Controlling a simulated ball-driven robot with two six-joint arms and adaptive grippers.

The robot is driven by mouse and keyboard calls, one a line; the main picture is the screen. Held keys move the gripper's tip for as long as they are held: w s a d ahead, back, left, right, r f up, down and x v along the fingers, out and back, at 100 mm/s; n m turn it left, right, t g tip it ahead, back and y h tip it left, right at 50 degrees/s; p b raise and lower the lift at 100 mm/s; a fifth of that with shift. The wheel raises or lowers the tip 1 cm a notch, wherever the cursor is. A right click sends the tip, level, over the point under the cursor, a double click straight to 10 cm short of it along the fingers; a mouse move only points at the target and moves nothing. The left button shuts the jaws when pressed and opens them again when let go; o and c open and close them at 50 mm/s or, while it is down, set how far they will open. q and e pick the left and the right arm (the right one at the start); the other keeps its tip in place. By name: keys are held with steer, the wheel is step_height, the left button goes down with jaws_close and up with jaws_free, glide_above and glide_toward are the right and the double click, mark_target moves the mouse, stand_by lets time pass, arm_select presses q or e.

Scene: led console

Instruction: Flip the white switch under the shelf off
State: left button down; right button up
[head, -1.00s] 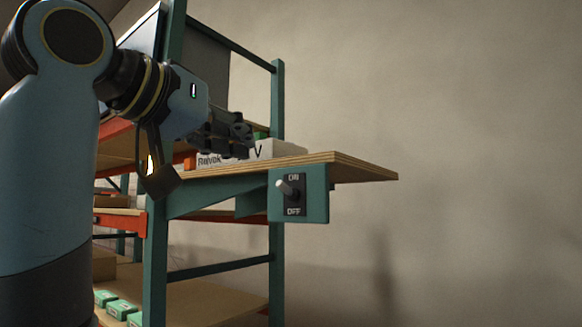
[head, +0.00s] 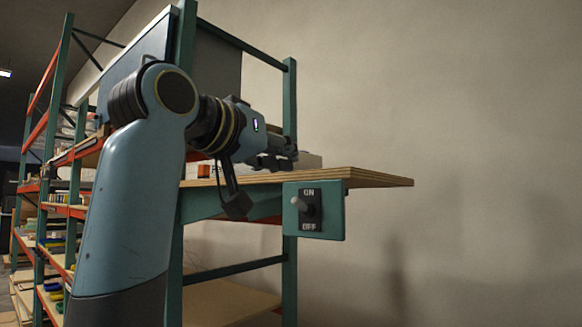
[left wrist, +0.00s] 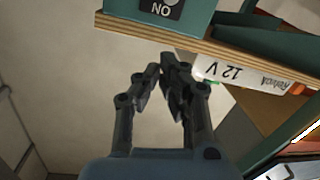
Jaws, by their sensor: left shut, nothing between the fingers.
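The white switch lever (head: 299,203) sticks out of a black plate between an ON label at the top and an OFF label at the bottom. Its tip is slightly higher than its base, so it seems to lean toward ON. The plate is on a teal box (head: 331,211) under the shelf's edge. My left gripper (head: 283,156) is shut and empty, above and left of the switch in the head view, apart from it. In the left wrist view the fingers (left wrist: 160,75) point toward the box (left wrist: 190,20), whose ON label shows upside down; OFF is out of frame. My right gripper is not in view.
The wooden shelf (head: 385,180) juts out above the switch box. A white box marked 12 V (left wrist: 240,72) stands on it. Teal uprights (head: 290,110) and a lower board (head: 225,303) frame the rack. The area right of the switch box is clear.

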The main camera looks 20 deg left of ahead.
mark_target(300, 204)
arm_select(q)
steer(key=f, duration=0.2)
steer(key=w+d+f+p, duration=0.1)
steer(key=shift+s+f, duration=0.35)
steer(key=shift+w+f, duration=0.1)
steer(key=shift+w, duration=0.05)
